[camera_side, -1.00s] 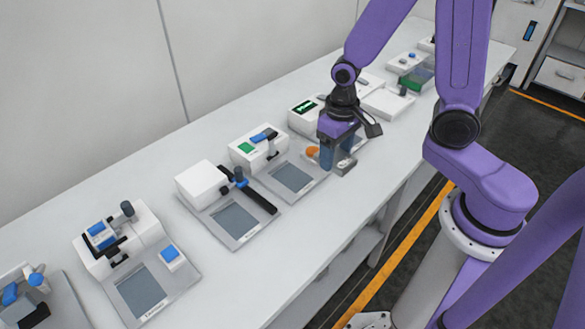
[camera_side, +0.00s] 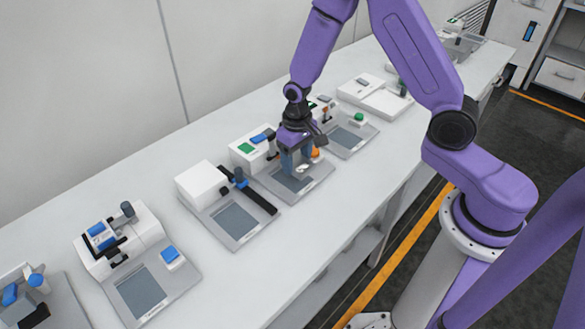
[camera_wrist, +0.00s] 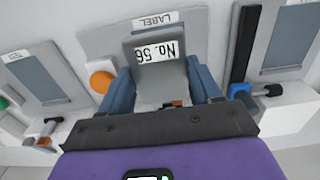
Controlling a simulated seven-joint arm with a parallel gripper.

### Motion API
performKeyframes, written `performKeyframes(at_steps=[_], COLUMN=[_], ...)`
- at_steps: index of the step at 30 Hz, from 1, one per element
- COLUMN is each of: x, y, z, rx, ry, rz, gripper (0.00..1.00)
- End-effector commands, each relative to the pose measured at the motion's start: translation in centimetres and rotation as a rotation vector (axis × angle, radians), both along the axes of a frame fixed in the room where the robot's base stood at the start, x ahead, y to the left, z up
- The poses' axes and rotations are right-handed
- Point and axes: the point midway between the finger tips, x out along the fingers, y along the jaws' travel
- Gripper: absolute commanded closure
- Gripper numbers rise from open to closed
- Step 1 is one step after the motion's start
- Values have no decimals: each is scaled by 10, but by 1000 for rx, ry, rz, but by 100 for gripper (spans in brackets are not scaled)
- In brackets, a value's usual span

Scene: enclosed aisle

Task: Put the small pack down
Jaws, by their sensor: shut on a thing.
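The small pack (camera_wrist: 150,75) is grey with a white tag reading "No. 56". In the wrist view it sits between the two blue fingers of my gripper (camera_wrist: 162,88), which is shut on it. In the side view my gripper (camera_side: 297,167) points down over the dark pad of the station plate (camera_side: 318,183), and only a bit of the pack (camera_side: 303,168) shows at the fingertips. The plate carries the word "LABEL" in the wrist view (camera_wrist: 105,38). I cannot tell whether the pack touches the pad, which it mostly hides from the wrist camera.
An orange knob (camera_side: 316,153) stands close beside my fingers, on the left in the wrist view (camera_wrist: 100,76). A white device with a green screen (camera_side: 250,146) stands behind the plate. Neighbouring plates (camera_side: 237,222) line the bench. The bench's front strip (camera_side: 320,225) is clear.

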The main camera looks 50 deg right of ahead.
Motion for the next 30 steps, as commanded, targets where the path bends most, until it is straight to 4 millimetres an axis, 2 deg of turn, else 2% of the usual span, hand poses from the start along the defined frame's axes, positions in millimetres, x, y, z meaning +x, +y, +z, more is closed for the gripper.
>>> performKeyframes(at_steps=[8, 16, 30], x=[12, 13, 13], y=[1, 2, 2], z=[-14, -44, -49], rx=[0, 0, 0], ry=[0, 1, -1], rz=[0, 0, 0], gripper=[78, 78, 78])
